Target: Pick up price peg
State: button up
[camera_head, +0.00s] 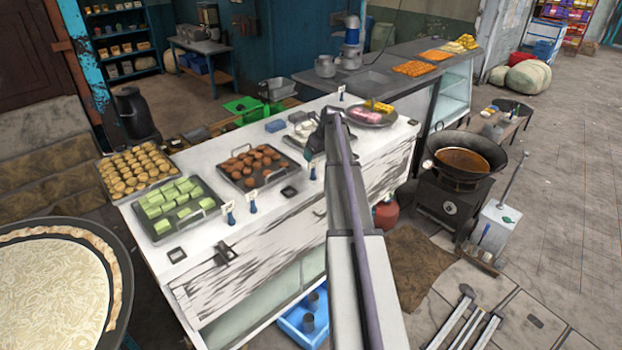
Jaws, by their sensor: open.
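Several small price pegs with blue bases and white cards stand on the white counter (290,215). One price peg (230,214) is by the front edge near the green sweets, and another (252,203) is just right of it. A third peg (312,170) stands farther along, below the end of my arm. A white card (341,92) shows at the back. My gripper (314,148), small and dark at the arm's far end, is open above the counter near the third peg. My arm partly hides it, and I cannot tell its exact gap to that peg.
Trays of green sweets (160,233), brown balls (232,181) and pale items (297,152) fill the counter's left and middle. A round plate (386,121) of coloured sweets is at right. A wide milk pan (120,318) is at lower left; a wok (437,167) stands right.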

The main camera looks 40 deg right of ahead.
aim_at(314, 161)
jog(key=b+x, duration=0.1)
jog(key=x, duration=0.1)
jog(key=shift+f, duration=0.45)
jog(key=shift+w, duration=0.15)
jog(key=b+x, duration=0.4)
jog(key=shift+a+f+b, duration=0.15)
jog(key=shift+f+b, duration=0.15)
jog(key=shift+f, duration=0.05)
jog(key=shift+w+f, duration=0.25)
jog(key=shift+f, duration=0.05)
jog(key=shift+r, duration=0.25)
jog(key=shift+s, duration=0.1)
jog(key=shift+c, duration=0.5)
jog(key=c, duration=0.9)
